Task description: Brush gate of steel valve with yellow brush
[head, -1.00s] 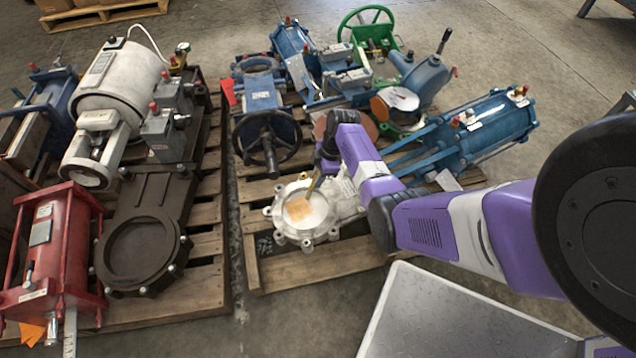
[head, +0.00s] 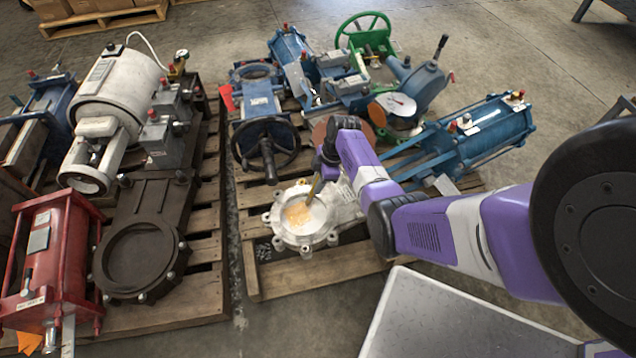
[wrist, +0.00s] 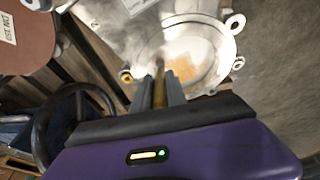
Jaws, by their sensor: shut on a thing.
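The steel valve (head: 337,211) is a pale metal body with a round flange and bolt lugs, lying on the right pallet. Its round gate (head: 318,217) faces up inside the ring, with an orange-tan patch (head: 297,214) on it. The valve also shows in the wrist view (wrist: 228,46). My gripper (head: 322,170) is above the gate and shut on the yellow brush (head: 313,188), a thin yellow handle pointing down at the gate. In the wrist view the brush (wrist: 160,88) sits between the two grey fingers. Whether its tip touches the gate I cannot tell.
A blue valve with a black handwheel (head: 266,145) stands behind left on the same pallet. A blue cylinder valve (head: 490,135) lies behind my arm. A dark round valve (head: 138,257) and a red actuator (head: 45,255) are on the left pallet. A floor gap separates the pallets.

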